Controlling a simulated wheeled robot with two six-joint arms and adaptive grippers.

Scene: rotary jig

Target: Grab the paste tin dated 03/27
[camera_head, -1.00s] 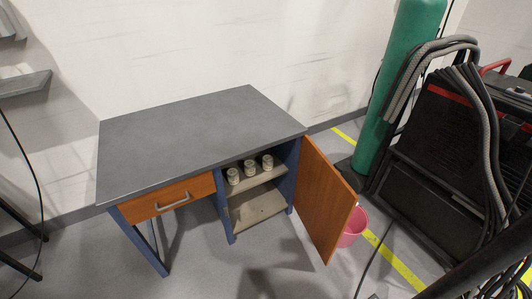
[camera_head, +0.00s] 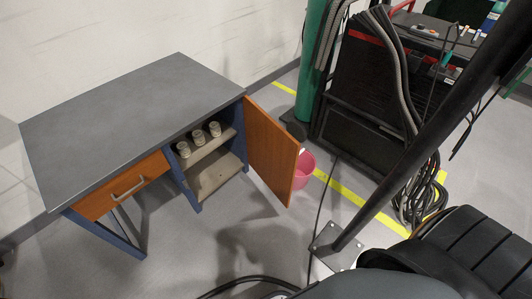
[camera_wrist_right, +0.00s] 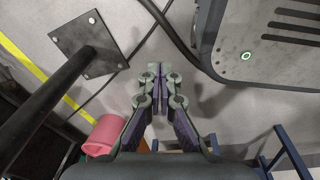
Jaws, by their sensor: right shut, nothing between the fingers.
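Three small pale tins stand in a row on the upper shelf (camera_head: 216,145) of the desk's open cabinet: a left tin (camera_head: 183,149), a middle tin (camera_head: 199,137) and a right tin (camera_head: 215,129). They are too small in the head view to read any date, so I cannot tell which is 03/27. My right gripper (camera_wrist_right: 158,76) shows in the right wrist view, fingers together and empty, above the grey floor and away from the tins. My left gripper is not in view.
The orange cabinet door (camera_head: 270,150) stands open to the right of the shelves. A pink bucket (camera_head: 304,172) is behind it; it also shows in the wrist view (camera_wrist_right: 104,136). A black post (camera_head: 425,135) on a floor plate rises at right. Cables lie on the floor.

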